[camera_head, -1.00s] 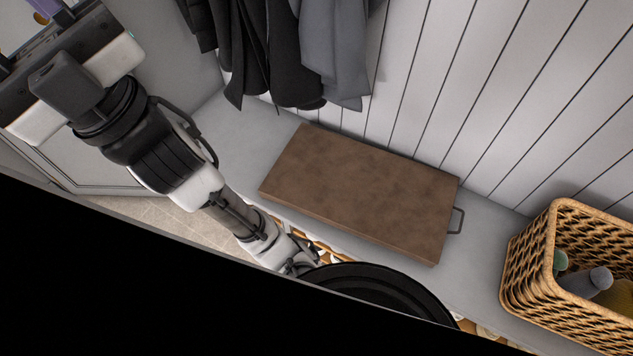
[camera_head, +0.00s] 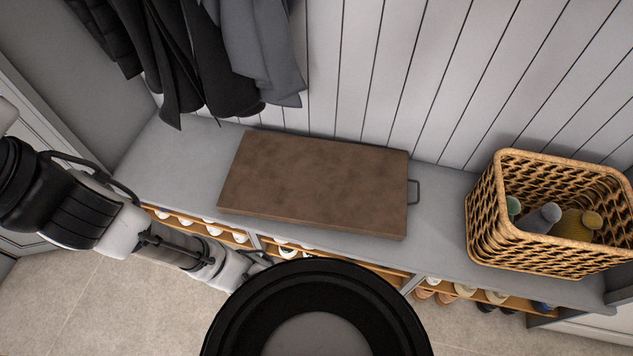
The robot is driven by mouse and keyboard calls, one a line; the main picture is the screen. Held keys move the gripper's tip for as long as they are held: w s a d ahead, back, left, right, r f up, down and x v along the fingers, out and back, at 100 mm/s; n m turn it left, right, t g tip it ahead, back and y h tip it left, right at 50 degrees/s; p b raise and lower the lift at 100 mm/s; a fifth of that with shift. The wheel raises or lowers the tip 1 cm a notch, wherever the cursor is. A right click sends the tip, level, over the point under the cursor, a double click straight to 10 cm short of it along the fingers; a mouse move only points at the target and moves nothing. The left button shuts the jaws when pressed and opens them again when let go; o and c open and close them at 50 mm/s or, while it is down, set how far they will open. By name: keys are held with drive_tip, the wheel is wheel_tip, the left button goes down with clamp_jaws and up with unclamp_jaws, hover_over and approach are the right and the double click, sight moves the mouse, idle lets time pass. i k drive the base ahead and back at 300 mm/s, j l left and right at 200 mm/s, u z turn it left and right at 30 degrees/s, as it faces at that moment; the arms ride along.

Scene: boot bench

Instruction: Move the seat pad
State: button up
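The seat pad (camera_head: 315,185) is a flat brown rectangular cushion. It lies on the grey bench top (camera_head: 180,160), with a dark loop handle (camera_head: 413,192) at its right end. My arm reaches in from the left, in front of the bench. The black round part at the bottom middle is mine. The fingertips of my gripper are not visible; the end of the arm runs behind that round part, below the pad's front edge. Nothing is seen touching the pad.
Dark coats (camera_head: 190,60) hang over the bench's left part. Shoe cubbies (camera_head: 470,290) lie under the bench top. A plank wall (camera_head: 370,70) stands behind.

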sight(357, 189)
drive_tip(key=l, duration=0.9)
drive_tip(key=i+l+u, duration=0.1)
drive_tip(key=l, duration=0.85)
